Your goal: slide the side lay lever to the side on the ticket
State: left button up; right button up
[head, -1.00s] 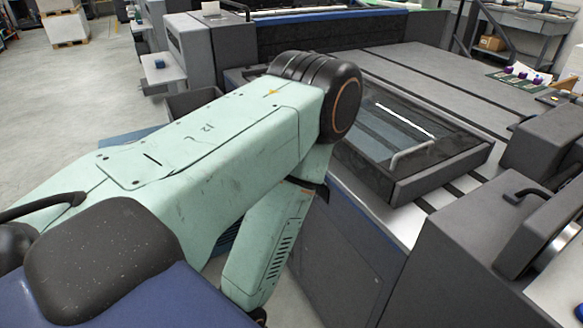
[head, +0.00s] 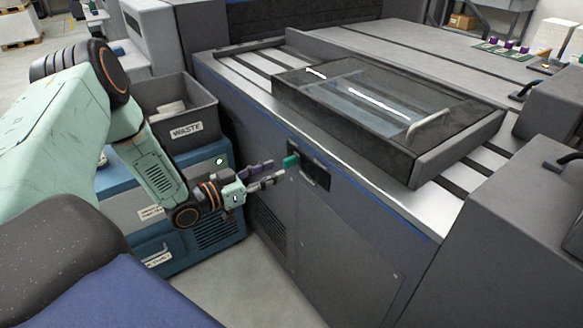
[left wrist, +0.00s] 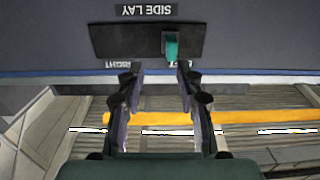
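The side lay lever (head: 290,161) is a small green handle on a dark slot plate (head: 316,174) in the grey side of the press. In the left wrist view the lever (left wrist: 171,45) hangs at the right end of the plate (left wrist: 120,41), below an upside-down SIDE LAY label (left wrist: 146,10). An upside-down RIGHT label (left wrist: 112,64) is at the left; the label at the lever's end is partly hidden. My left gripper (head: 277,172) is just short of the lever, its fingers (left wrist: 160,76) apart and empty. My right gripper is out of view. I cannot make out a ticket.
A grey WASTE bin (head: 181,112) stands on a blue cabinet (head: 215,232) left of the press, close to my left arm. A dark-framed glass cover (head: 400,120) lies on the press top. Grey floor (head: 262,280) shows below the gripper.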

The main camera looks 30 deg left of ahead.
aim_at(287, 158)
pick_arm(q)
jog(key=b+x, duration=0.1)
jog(key=x, duration=0.2)
jog(key=a+b+x, duration=0.1)
jog(key=b+x, duration=0.1)
jog(key=x, duration=0.1)
jog(key=shift+w+a+r, duration=0.1)
jog(key=shift+w, duration=0.6)
jog(key=shift+d+r, duration=0.15)
jog(key=shift+d, duration=0.1)
jog(key=shift+a, duration=0.25)
jog(key=shift+c, duration=1.2)
jog(key=shift+w+d, duration=0.1)
grip_shut()
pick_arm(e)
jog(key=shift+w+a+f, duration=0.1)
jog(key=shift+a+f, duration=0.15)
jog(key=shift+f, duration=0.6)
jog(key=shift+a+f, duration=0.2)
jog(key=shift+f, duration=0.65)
